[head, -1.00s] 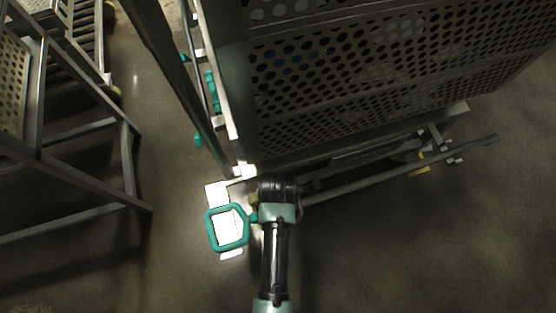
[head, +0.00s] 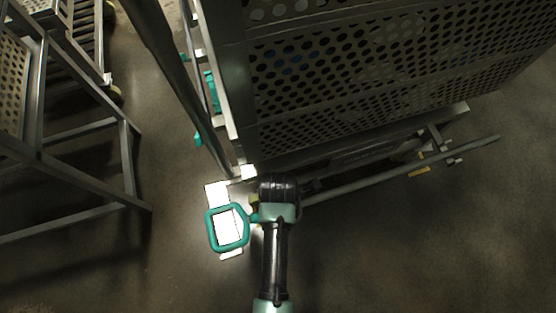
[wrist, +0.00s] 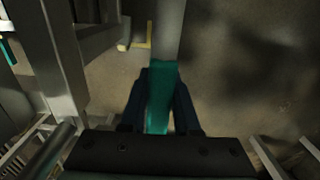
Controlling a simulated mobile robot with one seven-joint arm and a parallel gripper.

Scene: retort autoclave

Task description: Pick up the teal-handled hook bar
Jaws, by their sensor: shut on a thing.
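The hook bar has a teal loop handle (head: 228,229) at its left end in the head view. Its long grey shaft (head: 400,172) runs right and slightly up from behind my wrist, beside the perforated cart. In the wrist view, its teal grip (wrist: 160,90) is between the dark fingers of my gripper (wrist: 160,100), and the grey shaft continues upward from it. My gripper is shut on this teal part. In the head view my wrist covers the fingers and the grasp. I cannot make out the hook's shape at the far end.
A large cart with perforated panels (head: 390,70) stands just above the bar. A bright white plate (head: 227,225) shows through the loop. A grey metal frame (head: 85,166) stands at left. A yellow part (head: 418,171) sits near the shaft. Floor at lower right (head: 430,250) is clear.

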